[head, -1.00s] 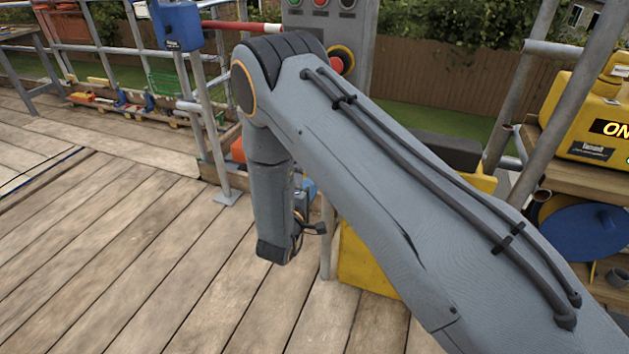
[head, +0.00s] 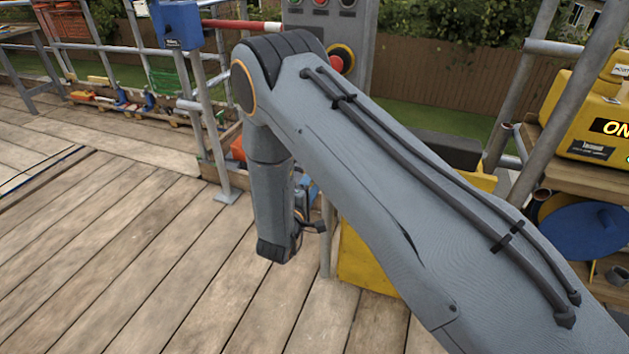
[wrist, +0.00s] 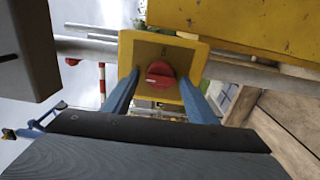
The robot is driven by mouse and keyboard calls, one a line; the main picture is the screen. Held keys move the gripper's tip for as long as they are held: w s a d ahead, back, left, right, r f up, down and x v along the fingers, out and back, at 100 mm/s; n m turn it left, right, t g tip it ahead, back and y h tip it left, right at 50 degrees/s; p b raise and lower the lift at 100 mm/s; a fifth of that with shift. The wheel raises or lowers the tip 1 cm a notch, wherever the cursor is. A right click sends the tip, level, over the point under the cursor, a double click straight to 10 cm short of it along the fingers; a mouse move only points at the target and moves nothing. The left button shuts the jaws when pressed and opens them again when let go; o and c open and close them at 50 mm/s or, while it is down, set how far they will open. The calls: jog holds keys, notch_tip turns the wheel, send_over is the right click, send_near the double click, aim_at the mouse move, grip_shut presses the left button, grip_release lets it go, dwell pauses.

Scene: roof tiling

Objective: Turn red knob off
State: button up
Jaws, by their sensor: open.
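The red knob (wrist: 160,74) sits in a yellow square housing (wrist: 126,52) in the wrist view, with a pale mark on its face. My gripper (wrist: 157,80) has its two blue fingers apart, one on each side of the knob as seen from the wrist. I cannot tell whether either finger touches it. In the head view my arm hides the knob, and only a bit of blue by my wrist shows.
A grey control panel (head: 370,40) with a red button stands behind my arm. A yellow box (head: 365,265) is below the arm. Scaffold poles and a shelf with a yellow case (head: 595,125) are at right. The wooden deck (head: 120,250) at left is clear.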

jog(key=v, duration=0.7)
jog(key=shift+s+a, duration=0.15)
jog(key=shift+s, duration=0.2)
jog(key=w+d+r+m+g+y+p, duration=0.2)
jog(key=d+r+m+g+y, duration=0.4)
jog(key=r+m+g, duration=0.15)
jog(key=s+d+r+m+g, duration=0.2)
jog(key=s+d, duration=0.3)
jog(key=s, duration=0.4)
jog(key=s+d+r+m+g+p, duration=0.1)
jog(key=s+d+r+g, duration=0.3)
jog(key=s, duration=0.5)
jog(key=s+d+r+m+g+p, duration=0.1)
jog(key=s+d+r+m+g, duration=0.2)
jog(key=s+d, duration=0.5)
jog(key=shift+s+r+m, duration=0.35)
jog(key=shift+s+r, duration=0.5)
jog(key=shift+g, duration=0.25)
